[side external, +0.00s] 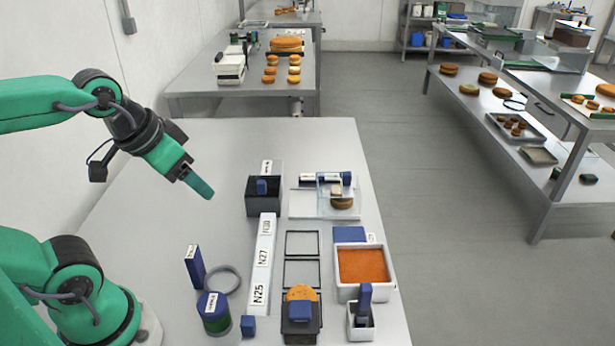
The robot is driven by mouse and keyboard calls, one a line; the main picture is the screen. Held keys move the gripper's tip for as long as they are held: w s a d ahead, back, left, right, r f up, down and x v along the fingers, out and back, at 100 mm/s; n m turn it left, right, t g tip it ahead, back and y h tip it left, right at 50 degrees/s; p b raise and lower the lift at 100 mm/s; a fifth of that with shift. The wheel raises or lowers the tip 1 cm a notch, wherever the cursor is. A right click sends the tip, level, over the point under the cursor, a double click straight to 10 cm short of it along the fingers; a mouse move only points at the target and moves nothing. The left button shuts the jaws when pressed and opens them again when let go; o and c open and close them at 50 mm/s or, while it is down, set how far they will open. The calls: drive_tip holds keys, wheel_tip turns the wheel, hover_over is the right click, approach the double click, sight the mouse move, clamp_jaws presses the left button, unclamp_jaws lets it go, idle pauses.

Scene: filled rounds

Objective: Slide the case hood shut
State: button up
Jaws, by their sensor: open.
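The case (305,206) stands at the far right of the near table, with a pale flat base. Its clear hood (328,190) sits over the right part of the base, and the left part looks bare. Small brown rounds (342,203) show at the hood; whether they are fully under it I cannot tell. A blue block (347,178), perhaps the hood's handle, is at its back right. My gripper (205,191) is open and empty, raised above the table, well left of the case and apart from everything.
A dark bin (264,203) with a blue item stands between my gripper and the case. A long white strip (262,262) marked N25, N27 and N30 runs down the table. A tray of orange filling (362,264) is front right. The table's left middle is clear.

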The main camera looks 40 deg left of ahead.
drive_tip(key=shift+w+r, duration=0.1)
drive_tip(key=shift+w, duration=0.05)
drive_tip(key=c, duration=0.4)
drive_tip(key=shift+w+r, duration=0.15)
drive_tip(key=shift+w, duration=0.1)
drive_tip(key=w+r+m+g, duration=0.15)
drive_tip(key=w+r, duration=0.35)
drive_tip(key=w, duration=0.5)
drive_tip(key=m+g, duration=0.4)
drive_tip(key=m, duration=0.3)
hover_over(347, 173)
drive_tip(key=f, duration=1.4)
drive_tip(key=shift+s+f, duration=0.2)
drive_tip(key=shift+w+f+m, duration=0.2)
drive_tip(key=shift+f+m, duration=0.05)
drive_tip(key=shift+f, duration=0.1)
drive_tip(key=shift+f, duration=0.1)
